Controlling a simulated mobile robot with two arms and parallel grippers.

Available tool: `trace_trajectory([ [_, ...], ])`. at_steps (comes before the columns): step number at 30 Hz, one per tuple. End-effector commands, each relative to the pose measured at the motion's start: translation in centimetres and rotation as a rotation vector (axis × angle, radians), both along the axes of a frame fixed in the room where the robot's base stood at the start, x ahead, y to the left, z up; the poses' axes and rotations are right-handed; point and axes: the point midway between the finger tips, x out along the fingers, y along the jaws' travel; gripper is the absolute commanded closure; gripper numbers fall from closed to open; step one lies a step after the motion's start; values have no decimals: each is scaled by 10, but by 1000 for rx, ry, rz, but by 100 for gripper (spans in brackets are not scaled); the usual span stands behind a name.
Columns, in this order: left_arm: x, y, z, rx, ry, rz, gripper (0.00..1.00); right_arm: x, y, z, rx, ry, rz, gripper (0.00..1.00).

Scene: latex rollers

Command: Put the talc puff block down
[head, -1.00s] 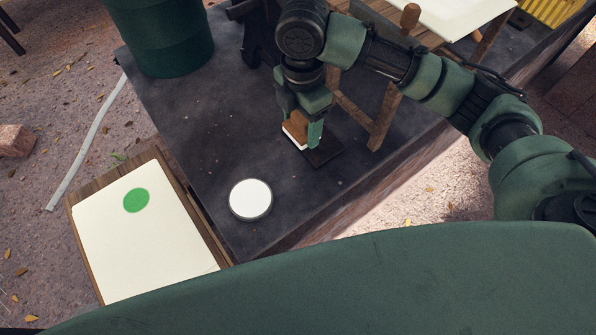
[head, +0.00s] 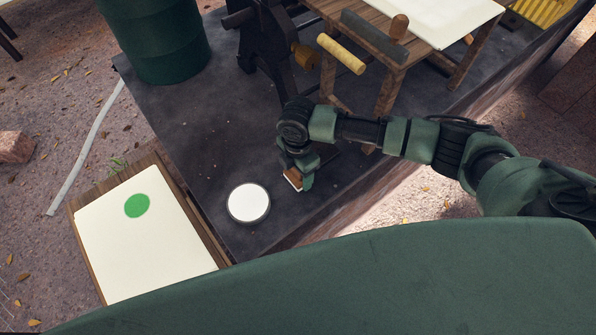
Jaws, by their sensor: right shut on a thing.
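The talc puff block (head: 292,180) has a brown top and a white underside. My right gripper (head: 299,180) is shut on it near the front edge of the dark bench top (head: 205,130). I cannot tell whether the block touches the bench. A round white dish with a grey rim (head: 249,203) lies to the left of the block, apart from it. A dark flat pad, seen earlier beside the block, is mostly hidden behind my right arm. My left gripper is not in view.
A pale sheet with a green disc (head: 137,206) lies on a wooden board at lower left. A dark green barrel (head: 155,40) stands at the back left. A wooden stand (head: 385,85) with a yellow roller (head: 341,54) stands behind my right arm.

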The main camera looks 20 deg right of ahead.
Motion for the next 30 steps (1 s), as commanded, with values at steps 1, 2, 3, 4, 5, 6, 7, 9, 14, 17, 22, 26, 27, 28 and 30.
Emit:
trace_trajectory([
  [1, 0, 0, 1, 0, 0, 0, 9, 0, 0, -4, -1, 1, 0, 96],
  [2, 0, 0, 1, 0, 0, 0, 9, 0, 0, -6, -1, 0, 0, 96],
  [3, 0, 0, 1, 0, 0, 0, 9, 0, -1, -8, -1, 0, 1, 96],
  [4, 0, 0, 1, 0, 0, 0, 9, 0, -1, -8, -1, -1, 1, 96],
  [5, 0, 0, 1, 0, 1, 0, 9, 0, -1, -9, -1, -1, 1, 96],
  [6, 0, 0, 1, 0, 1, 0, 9, 0, -1, -8, -1, -1, 1, 96],
  [7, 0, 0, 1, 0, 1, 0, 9, 0, -1, -8, -1, -1, 1, 96],
  [9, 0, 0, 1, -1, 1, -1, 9, 0, 0, -8, -1, -1, 1, 96],
  [14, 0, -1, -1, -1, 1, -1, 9, 0, 0, -12, -1, -1, 0, 96],
  [17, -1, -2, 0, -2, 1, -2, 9, 0, 0, -11, -1, -1, 1, 15],
  [22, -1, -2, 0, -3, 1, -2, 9, 0, 0, -11, -1, -1, 1, 15],
  [26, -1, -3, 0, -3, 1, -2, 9, 0, -1, -10, -1, -1, 1, 15],
  [27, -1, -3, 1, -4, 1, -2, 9, 0, 0, -9, -1, -1, 1, 15],
  [28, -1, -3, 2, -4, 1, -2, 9, 0, -1, -6, -1, -1, 1, 15],
  [30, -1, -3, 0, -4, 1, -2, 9, 1, 0, -1, 1, -3, 1, 15],
])
